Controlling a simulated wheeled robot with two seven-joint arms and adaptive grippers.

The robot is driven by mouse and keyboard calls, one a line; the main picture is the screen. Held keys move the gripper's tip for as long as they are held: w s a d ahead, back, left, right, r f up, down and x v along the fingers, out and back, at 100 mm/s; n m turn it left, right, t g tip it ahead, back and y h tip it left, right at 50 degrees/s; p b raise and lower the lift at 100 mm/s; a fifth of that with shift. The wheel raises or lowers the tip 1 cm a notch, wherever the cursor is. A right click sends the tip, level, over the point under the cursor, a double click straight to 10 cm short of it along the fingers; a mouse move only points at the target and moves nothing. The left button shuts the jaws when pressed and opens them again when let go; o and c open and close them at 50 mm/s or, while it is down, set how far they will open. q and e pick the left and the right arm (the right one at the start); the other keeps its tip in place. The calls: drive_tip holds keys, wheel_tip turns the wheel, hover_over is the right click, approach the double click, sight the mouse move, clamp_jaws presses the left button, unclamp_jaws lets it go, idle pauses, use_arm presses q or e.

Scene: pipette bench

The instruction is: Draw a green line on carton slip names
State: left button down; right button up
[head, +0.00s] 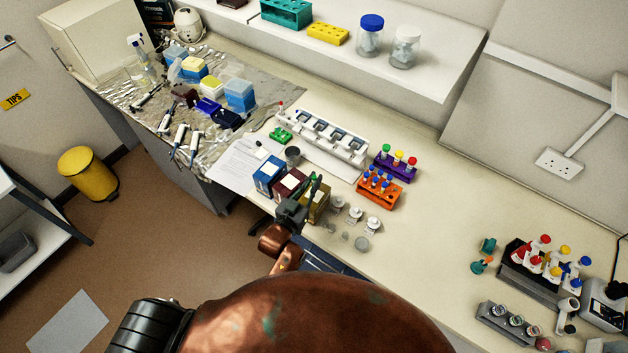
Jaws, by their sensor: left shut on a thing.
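Three cartons stand side by side near the front edge of the bench: a blue one (264,182), a dark red one (283,193) and an olive-yellow one (319,211). Pale slips show on their tops; any writing is too small to read. My left gripper (307,189) is over the dark red and olive-yellow cartons and partly hides them. It is shut on a slim thing with green on it, seemingly a green marker (318,182). I cannot tell whether its tip touches a slip. My right gripper is not in view.
A dark cup (292,153) stands behind the cartons, with white papers (236,168) to their left. Small clear jars (354,214) stand to the right. A white rack (322,142), a purple rack (394,169) and an orange rack (379,192) stand behind.

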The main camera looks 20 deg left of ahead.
use_arm(q)
drive_tip(key=shift+r, duration=0.2)
idle(0.7)
wheel_tip(320, 180, up, 5)
drive_tip(key=p, duration=0.5)
